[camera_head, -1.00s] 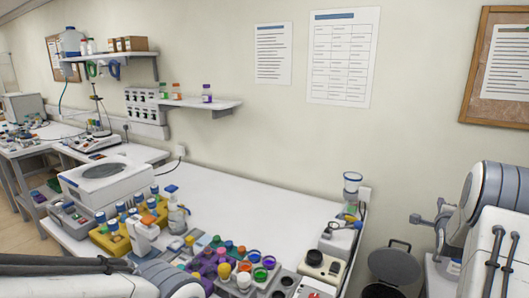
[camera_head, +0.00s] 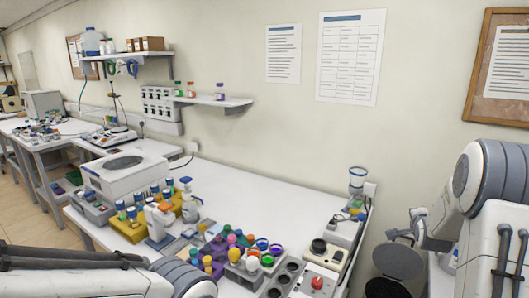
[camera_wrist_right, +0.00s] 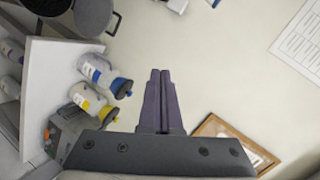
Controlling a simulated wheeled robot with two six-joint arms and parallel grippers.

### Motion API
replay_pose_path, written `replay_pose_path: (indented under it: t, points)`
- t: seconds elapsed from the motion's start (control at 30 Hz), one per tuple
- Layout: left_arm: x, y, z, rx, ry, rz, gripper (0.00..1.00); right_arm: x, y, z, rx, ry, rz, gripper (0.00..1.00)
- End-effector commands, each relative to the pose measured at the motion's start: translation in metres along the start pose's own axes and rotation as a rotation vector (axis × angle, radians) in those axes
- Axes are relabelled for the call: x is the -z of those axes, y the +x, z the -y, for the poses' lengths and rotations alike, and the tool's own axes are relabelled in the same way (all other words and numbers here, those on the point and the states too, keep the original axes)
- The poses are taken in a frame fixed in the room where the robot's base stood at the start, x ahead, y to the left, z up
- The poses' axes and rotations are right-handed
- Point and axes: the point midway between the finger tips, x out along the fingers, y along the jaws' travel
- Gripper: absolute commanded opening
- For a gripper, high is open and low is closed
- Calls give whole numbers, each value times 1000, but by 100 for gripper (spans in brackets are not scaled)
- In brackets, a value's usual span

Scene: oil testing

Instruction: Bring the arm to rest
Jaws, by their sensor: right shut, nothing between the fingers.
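My right gripper (camera_wrist_right: 160,88) shows in the right wrist view with its two dark fingers together and nothing between them. It is in free air, with the pale wall behind it. In the head view my right arm (camera_head: 490,200) is raised at the right edge, and its gripper cannot be made out there. My left arm (camera_head: 100,270) crosses the bottom left of the head view; its gripper is not in view.
A white bench (camera_head: 265,200) carries bottles, colored vials, a white box-shaped device (camera_head: 125,172) and a small instrument (camera_head: 328,252). An open-lidded bin (camera_head: 400,262) stands right of it. In the wrist view, two bottles (camera_wrist_right: 97,70) are left of the gripper.

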Motion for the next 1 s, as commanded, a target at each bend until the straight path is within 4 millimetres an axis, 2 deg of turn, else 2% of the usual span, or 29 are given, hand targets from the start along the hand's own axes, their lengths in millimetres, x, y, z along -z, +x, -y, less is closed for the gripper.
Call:
replay_pose_path:
  t: [0.03, 0.17, 0.27, 0.3, 0.4, 0.5, 0.6, 0.77, 0.8, 1.0]
  points:
    - [0, 0, 0, 0, 0, 0, 50, -19, -10, 1, -29, -64, 38, 0]
    - [0, 0, 0, 0, 0, 0, 50, -71, -43, -8, -121, -280, 161, 0]
    - [0, 0, 0, 0, 0, 0, 50, -120, -85, -23, -194, -512, 306, 0]
    - [0, 0, 0, 0, 0, 0, 50, -139, -106, -31, -219, -618, 376, 0]
    - [0, 0, 0, 0, 0, 0, 50, -177, -158, -55, -262, -862, 546, 0]
    - [0, 0, 0, 0, 0, 0, 50, -200, -205, -78, -280, -1066, 698, 0]
    - [0, 0, 0, 0, 0, 0, 50, -214, -247, -99, -279, -1238, 836, 0]
    - [0, 0, 0, 0, 0, 0, 50, -225, -308, -131, -255, -1479, 1045, 0]
    - [0, 15, 1, 0, 0, -1, 50, -233, -306, -145, -248, -1498, 1063, 0]
    - [-4, 61, 4, 0, 0, 1, 50, -264, -307, -177, -215, -1540, 1108, 0]
